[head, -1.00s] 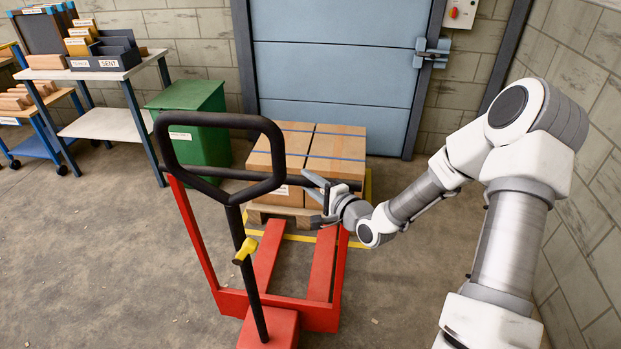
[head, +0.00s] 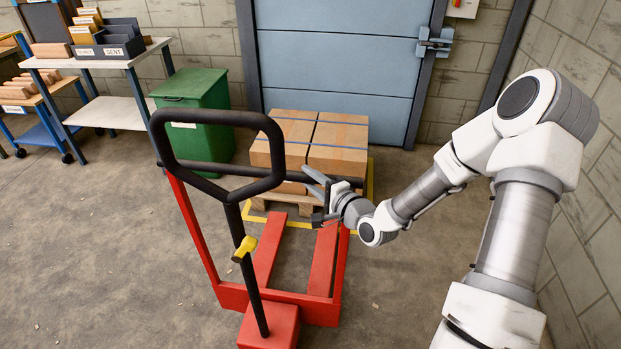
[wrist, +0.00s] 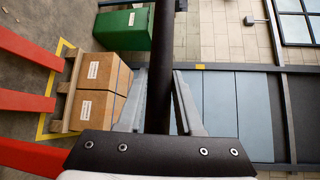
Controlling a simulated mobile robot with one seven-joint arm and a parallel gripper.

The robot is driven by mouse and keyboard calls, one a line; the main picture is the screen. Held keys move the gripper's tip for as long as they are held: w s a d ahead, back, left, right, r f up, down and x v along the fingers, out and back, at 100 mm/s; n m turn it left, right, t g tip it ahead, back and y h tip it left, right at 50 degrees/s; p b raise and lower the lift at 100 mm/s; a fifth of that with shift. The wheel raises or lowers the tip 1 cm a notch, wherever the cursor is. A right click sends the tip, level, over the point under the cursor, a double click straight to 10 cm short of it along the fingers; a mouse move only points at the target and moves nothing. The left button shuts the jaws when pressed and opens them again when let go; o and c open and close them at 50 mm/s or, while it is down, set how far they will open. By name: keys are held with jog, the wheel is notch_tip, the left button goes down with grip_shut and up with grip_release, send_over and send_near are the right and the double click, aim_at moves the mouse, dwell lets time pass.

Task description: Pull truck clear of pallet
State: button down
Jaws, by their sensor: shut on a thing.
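The red pallet truck (head: 230,296) stands in front of me with its black loop handle (head: 270,130) upright. My gripper (head: 325,198) is shut on the truck's black crossbar at its right side. In the wrist view the crossbar (wrist: 160,60) runs between the fingers (wrist: 158,100). The wooden pallet (head: 285,200) bears cardboard boxes (head: 338,140) in front of the blue door. The red forks (head: 322,262) point toward the pallet. In the wrist view their ends (wrist: 45,103) lie near the pallet's front edge; I cannot tell whether any tip is still under it.
Yellow floor tape (head: 371,180) borders the pallet's place. A green bin (head: 195,115) stands behind left, beside a bench (head: 95,66) with trays. The blue door (head: 335,60) is shut behind. A block wall (head: 590,220) rises at right. Floor at left (head: 90,250) is clear.

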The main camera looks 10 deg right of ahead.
jog(key=c, duration=0.7)
grip_release()
jog(key=shift+s+a+f, duration=0.2)
jog(key=shift+a, duration=0.1)
jog(key=shift+o, duration=0.6)
jog(key=shift+w+d+r, duration=0.1)
jog(key=p+v, duration=0.6)
jog(key=v, duration=1.1)
jog(key=shift+d+p, duration=0.2)
jog(key=shift+p, duration=0.2)
